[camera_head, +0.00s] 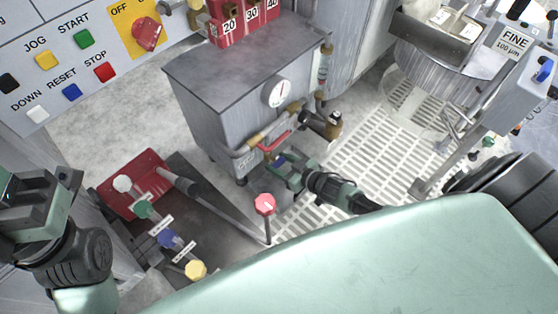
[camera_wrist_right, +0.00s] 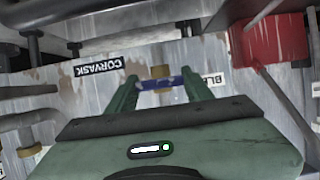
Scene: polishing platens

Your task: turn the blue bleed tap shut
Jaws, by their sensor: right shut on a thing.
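The blue bleed tap (camera_wrist_right: 160,84) shows in the right wrist view as a short blue bar crossing in front of a brass fitting, between my two green fingers. My right gripper (camera_wrist_right: 163,88) is shut on it, one finger at each end of the bar. In the head view my right gripper (camera_head: 284,168) reaches the low front of the grey tank (camera_head: 212,92), below the brass pipework. Only a speck of blue shows at its fingers there; the tap is mostly hidden. My left gripper (camera_head: 38,205) is at the left edge, away from the tap; its jaw opening is unclear.
A red-handled valve (camera_head: 275,141) sits just above my right gripper. A round gauge (camera_head: 277,92) is on the tank. Coloured-knob levers, including a red one (camera_head: 264,204), stand at lower left. White slatted flooring (camera_head: 375,155) lies to the right. A red object (camera_wrist_right: 272,42) is close by in the wrist view.

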